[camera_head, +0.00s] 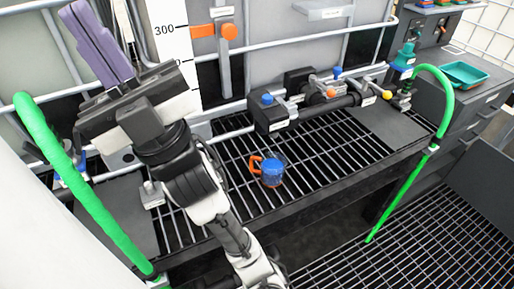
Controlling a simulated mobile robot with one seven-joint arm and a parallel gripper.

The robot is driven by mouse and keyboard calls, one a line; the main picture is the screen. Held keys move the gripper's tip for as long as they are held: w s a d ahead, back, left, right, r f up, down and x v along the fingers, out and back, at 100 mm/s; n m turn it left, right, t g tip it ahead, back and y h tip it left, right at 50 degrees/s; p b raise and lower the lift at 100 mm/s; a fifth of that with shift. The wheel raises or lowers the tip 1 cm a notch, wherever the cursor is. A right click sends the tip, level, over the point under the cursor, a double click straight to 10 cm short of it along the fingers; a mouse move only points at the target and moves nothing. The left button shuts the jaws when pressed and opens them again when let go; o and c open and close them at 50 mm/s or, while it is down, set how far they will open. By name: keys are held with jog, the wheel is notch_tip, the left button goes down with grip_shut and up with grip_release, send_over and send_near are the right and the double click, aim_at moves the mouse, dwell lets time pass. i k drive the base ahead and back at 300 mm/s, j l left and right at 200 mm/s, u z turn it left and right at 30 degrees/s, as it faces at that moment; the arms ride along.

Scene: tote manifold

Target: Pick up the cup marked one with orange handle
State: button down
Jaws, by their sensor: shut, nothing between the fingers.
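A small blue cup (271,174) with an orange handle (256,163) stands on the black grated shelf (318,158) near the middle of the view. Its handle points left. Any number on it is too small to read. My gripper (83,18) is raised at the upper left, well above and to the left of the cup. Its purple fingers are together with nothing between them. My arm stretches up from the bottom of the view, left of the cup, and hides part of the shelf.
A black valve block with a blue knob (267,98) stands behind the cup, joined to a pipe manifold (330,95) on the right. Green hoses (92,210) hang at left and right. A teal tray (465,73) lies at the far right. The grate right of the cup is clear.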

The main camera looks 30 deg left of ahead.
aim_at(274, 165)
jog(key=u, duration=0.75)
